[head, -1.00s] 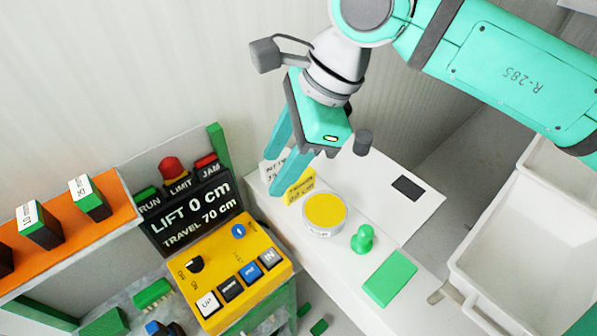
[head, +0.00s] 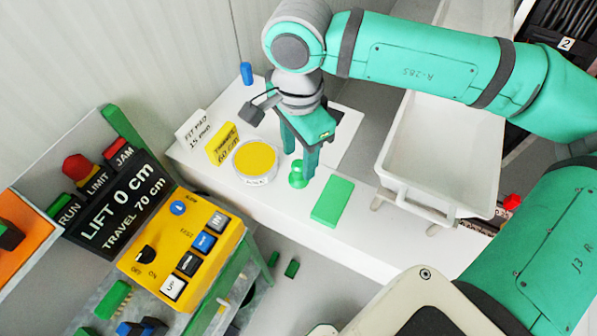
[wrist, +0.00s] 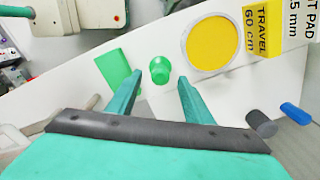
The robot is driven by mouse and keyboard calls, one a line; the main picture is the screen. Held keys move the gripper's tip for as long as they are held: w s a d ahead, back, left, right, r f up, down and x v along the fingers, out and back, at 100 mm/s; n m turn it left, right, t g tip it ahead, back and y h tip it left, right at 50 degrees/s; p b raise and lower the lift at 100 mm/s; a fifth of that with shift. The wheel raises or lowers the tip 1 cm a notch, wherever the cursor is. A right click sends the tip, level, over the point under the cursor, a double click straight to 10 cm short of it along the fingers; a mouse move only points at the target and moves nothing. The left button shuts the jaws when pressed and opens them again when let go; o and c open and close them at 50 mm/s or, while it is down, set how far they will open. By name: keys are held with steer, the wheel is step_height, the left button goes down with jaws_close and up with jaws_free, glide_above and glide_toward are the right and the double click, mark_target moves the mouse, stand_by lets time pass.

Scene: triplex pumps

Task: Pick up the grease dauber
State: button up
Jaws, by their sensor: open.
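The grease dauber seems to be the small green knob-topped piece (head: 297,177), standing upright on the white bench. In the wrist view the green piece (wrist: 160,70) shows just beyond and between the fingertips. My gripper (head: 298,164) points down at it with teal fingers apart, one on each side in the picture. In the wrist view my gripper (wrist: 160,80) is open with nothing held. The head view does not show clearly whether the fingers touch the piece; part of it is hidden by a finger.
A round tin with a yellow top (head: 255,160) stands close on the left, before a yellow travel card (head: 222,144). A flat green block (head: 332,202) lies on the right. A white bin (head: 440,150) stands further right. A yellow control box (head: 180,250) is at front left.

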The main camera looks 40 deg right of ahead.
mark_target(298, 164)
steer(key=shift+a+f, duration=0.1)
steer(key=shift+f, duration=2)
steer(key=c, duration=1.1)
steer(key=shift+c, duration=0.2)
steer(key=shift+r, duration=0.15)
steer(key=shift+w+r, duration=0.1)
steer(key=shift+r, duration=0.55)
steer(key=s+a+r, duration=0.9)
steer(key=s+r, duration=0.1)
steer(key=r, duration=0.1)
steer(key=shift+s+a+r, duration=0.15)
steer(key=shift+s+r, duration=0.05)
steer(key=shift+s, duration=0.1)
